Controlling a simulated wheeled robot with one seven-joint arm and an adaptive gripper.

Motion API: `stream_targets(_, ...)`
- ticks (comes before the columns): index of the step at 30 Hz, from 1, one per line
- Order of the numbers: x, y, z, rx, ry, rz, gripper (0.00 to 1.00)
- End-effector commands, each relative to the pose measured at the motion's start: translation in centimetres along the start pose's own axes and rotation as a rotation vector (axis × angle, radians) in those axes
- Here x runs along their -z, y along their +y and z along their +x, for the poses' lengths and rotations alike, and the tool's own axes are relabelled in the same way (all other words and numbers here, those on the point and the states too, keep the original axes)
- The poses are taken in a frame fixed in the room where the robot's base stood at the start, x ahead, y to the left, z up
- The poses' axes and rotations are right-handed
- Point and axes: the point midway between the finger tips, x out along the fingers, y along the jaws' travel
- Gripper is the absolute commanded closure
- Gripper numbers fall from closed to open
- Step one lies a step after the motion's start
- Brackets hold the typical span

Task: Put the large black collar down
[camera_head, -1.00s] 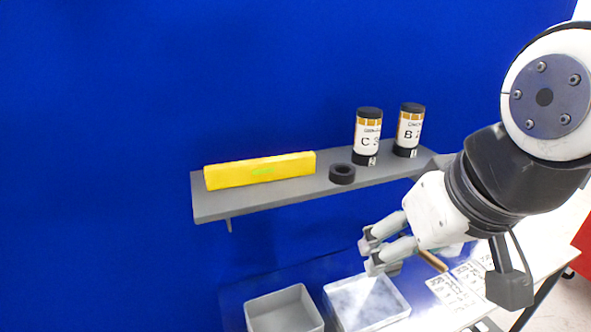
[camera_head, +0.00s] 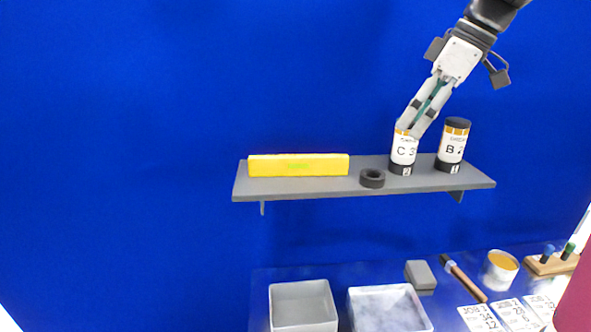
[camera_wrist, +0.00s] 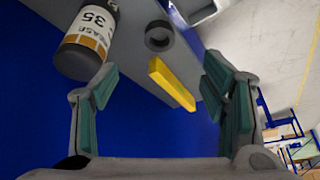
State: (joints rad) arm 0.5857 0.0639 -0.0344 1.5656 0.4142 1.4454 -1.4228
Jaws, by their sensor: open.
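The black collar (camera_head: 372,178) lies flat on the grey shelf (camera_head: 330,191), between the yellow bar and the can marked C. In the wrist view the collar (camera_wrist: 159,36) shows as a dark ring with an open middle, ahead of the fingers and apart from them. My gripper (camera_head: 413,127) is open and empty. In the head view it covers the top of the C can; I cannot tell if it touches it. In the wrist view its two green-padded fingers (camera_wrist: 160,70) stand wide apart.
The C can (camera_head: 403,149) and B can (camera_head: 452,147) stand upright on the shelf. A yellow bar (camera_head: 298,165) lies at its left. Below are two open bins (camera_head: 303,327), a grey block (camera_head: 420,275), a hammer (camera_head: 463,278) and a cup (camera_head: 501,268).

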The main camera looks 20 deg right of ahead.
Motion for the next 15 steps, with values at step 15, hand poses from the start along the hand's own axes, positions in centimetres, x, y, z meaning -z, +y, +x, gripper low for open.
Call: stream_targets(15,-0.1,0.4,7.2,0.006,0.005,-0.017,0.33)
